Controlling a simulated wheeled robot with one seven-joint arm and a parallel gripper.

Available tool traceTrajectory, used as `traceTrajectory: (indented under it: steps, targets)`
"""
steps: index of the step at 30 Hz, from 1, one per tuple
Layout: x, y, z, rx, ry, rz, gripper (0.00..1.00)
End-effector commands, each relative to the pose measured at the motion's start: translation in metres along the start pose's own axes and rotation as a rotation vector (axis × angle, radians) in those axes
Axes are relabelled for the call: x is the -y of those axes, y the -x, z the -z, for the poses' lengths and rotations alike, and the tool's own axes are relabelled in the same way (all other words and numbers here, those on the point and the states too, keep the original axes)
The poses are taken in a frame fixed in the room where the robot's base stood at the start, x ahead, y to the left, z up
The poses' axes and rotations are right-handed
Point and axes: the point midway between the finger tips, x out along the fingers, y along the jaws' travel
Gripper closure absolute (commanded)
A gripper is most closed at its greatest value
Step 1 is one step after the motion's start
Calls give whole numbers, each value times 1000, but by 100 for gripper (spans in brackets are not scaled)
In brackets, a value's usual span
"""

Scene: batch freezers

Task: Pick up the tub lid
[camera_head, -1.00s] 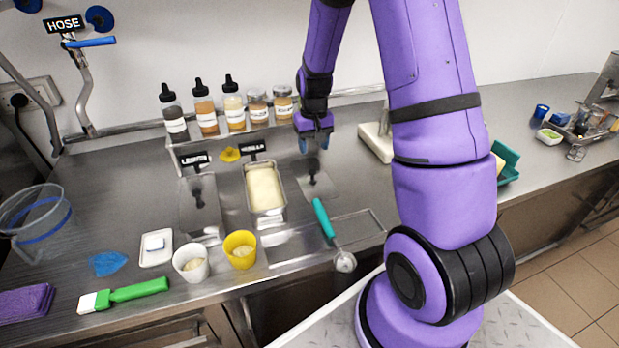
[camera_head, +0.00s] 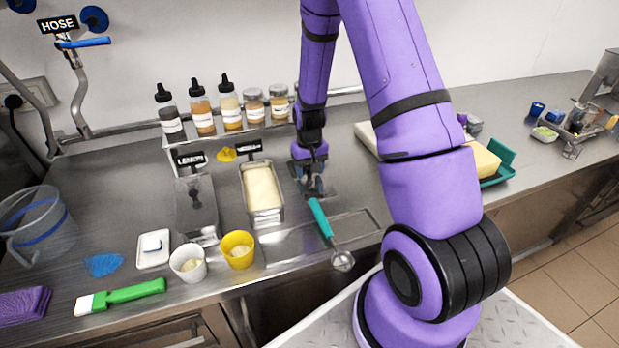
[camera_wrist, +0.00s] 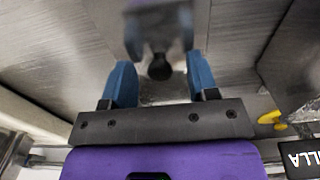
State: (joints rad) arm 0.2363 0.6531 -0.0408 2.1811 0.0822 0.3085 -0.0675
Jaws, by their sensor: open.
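A flat steel tub lid (camera_head: 325,185) with a dark knob lies right of the open vanilla tub (camera_head: 283,207), which holds pale ice cream. My gripper (camera_head: 311,181) is directly over this lid and hides much of it. In the wrist view, the black knob (camera_wrist: 159,67) shows between the two blue fingertips of my gripper (camera_wrist: 160,78), which are apart and hold nothing. The shiny lid surface mirrors the gripper. I cannot tell the exact height left between fingertips and lid. A second lid with a dark knob (camera_head: 195,197) is on the lemon tub.
A teal-handled scoop (camera_head: 320,217) lies just in front of the lid. Bottles and jars (camera_head: 230,107) stand on a rack behind. A white cup (camera_head: 189,264) and yellow cup (camera_head: 238,250) stand in front left. A teal tray (camera_head: 503,153) with a yellow block is right.

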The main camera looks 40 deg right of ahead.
Motion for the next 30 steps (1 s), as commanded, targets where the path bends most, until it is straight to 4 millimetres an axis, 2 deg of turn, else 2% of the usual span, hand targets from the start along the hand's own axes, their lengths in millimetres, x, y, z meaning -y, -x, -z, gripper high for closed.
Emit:
traceTrajectory:
  steps: [2,3,9,10,20,23,30]
  targets:
    - [0,0,0,0,0,0,46]
    - [0,0,0,0,0,0,51]
    - [0,0,0,0,0,0,96]
    - [0,0,0,0,0,0,99]
    - [0,5,0,-1,-1,0,100]
    - [0,15,1,-2,-1,0,100]
    - [0,57,1,-4,-1,0,100]
